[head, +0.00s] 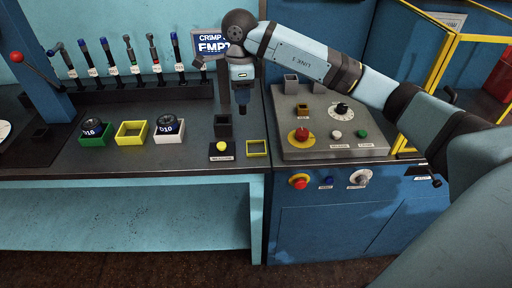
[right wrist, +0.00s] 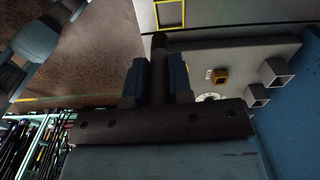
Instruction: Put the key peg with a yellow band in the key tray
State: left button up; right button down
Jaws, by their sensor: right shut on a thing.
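My right gripper (head: 241,92) points down over the back of the bench, left of the grey control panel. It is shut on a dark, upright peg; the peg's lower end (head: 242,111) shows below the fingers, and the peg also shows between the blue-sided fingers in the right wrist view (right wrist: 158,66). No yellow band shows on it; the fingers hide part of it. A small yellow-rimmed square tray (head: 257,154), which looks like the key tray, lies on the bench below and slightly right of the gripper. It also shows in the right wrist view (right wrist: 170,26). My left gripper is out of view.
A yellow push button (head: 221,146) and a dark square holder (head: 223,126) stand left of the tray. The control panel (head: 330,150) has a red button and square sockets.

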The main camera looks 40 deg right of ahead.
jog(key=d+r+m, duration=0.4)
jog(key=m, duration=0.6)
jog(key=f, duration=1.9)
jog(key=shift+s+f+p, duration=0.25)
jog(key=shift+p, duration=0.15)
jog(key=c, duration=1)
grip_release()
jog(key=shift+f, duration=0.15)
